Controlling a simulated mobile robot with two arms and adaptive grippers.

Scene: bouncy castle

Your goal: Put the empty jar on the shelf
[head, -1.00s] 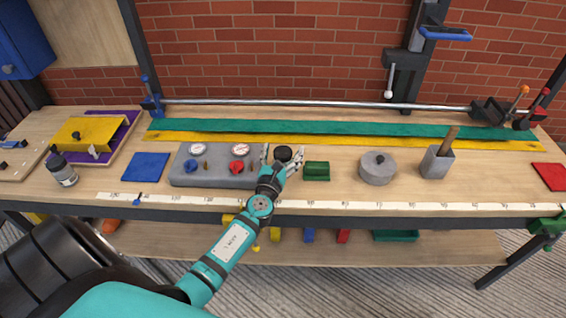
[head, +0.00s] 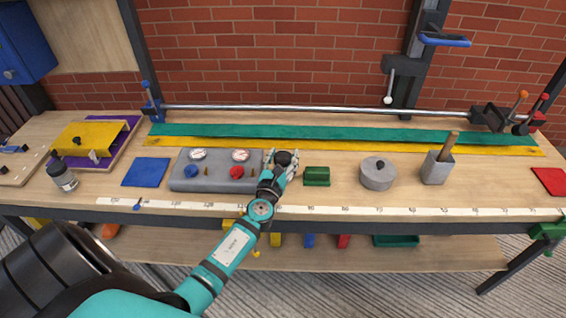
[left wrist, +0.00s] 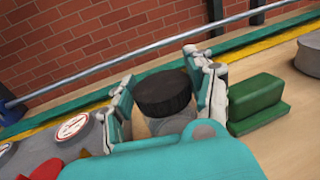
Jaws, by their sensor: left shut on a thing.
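My left gripper (head: 282,165) is over the workbench, just right of the grey gauge block. Its fingers are closed on a jar with a dark lid (head: 284,157). In the left wrist view the black lid (left wrist: 163,92) sits between the two fingers, with a paler jar body below it. The palm hides the lower part, so I cannot see its contents or whether it touches the bench. A wooden lower shelf (head: 420,258) runs under the bench. My right gripper is not in view.
A gauge block (head: 215,183) stands to the left and a green block (head: 317,176) close to the right. A grey lidded pot (head: 377,174) is further right. Another dark-lidded jar (head: 62,175) stands at far left. Coloured bins, including a green one (head: 396,240), hang or stand below.

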